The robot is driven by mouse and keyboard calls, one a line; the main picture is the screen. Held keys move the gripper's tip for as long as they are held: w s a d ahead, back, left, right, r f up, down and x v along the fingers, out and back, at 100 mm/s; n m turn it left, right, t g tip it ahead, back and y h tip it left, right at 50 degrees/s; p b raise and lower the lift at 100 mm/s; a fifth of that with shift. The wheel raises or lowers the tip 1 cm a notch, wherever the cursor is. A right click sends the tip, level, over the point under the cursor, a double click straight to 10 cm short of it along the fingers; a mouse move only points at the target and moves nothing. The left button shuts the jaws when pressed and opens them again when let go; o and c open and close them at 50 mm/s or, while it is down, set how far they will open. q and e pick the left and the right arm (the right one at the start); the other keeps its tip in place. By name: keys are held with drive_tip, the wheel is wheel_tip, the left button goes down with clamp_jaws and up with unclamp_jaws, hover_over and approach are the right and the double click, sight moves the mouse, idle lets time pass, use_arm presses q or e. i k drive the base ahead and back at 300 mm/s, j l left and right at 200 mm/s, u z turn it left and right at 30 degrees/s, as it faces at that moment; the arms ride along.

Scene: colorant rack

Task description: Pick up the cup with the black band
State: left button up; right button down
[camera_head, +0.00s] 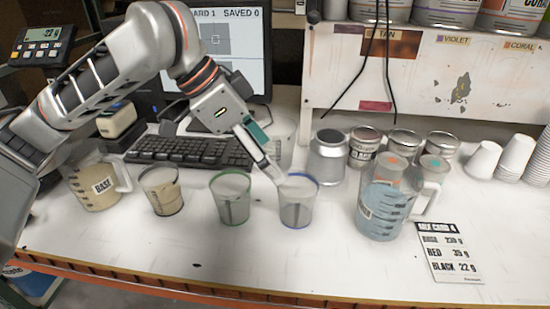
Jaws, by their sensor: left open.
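The cup with the black band (161,192) stands upright on the white counter, left of the other two banded cups. A cup with a green band (231,200) stands to its right, and a cup with a blue band (297,203) stands further right. My left gripper (272,174) is open and points down between the green-banded and blue-banded cups, at the blue cup's left rim in the picture. I cannot tell whether it touches that rim. It is well to the right of the black-banded cup. My right gripper is not in view.
A jug marked BASE (97,188) stands close left of the black-banded cup. A blue-filled jug (382,213) and several metal cans (328,160) are at the right. A keyboard (190,151) lies behind the cups. The counter's front strip is clear.

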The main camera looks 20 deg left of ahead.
sight(159, 181)
drive_tip(key=k, duration=1)
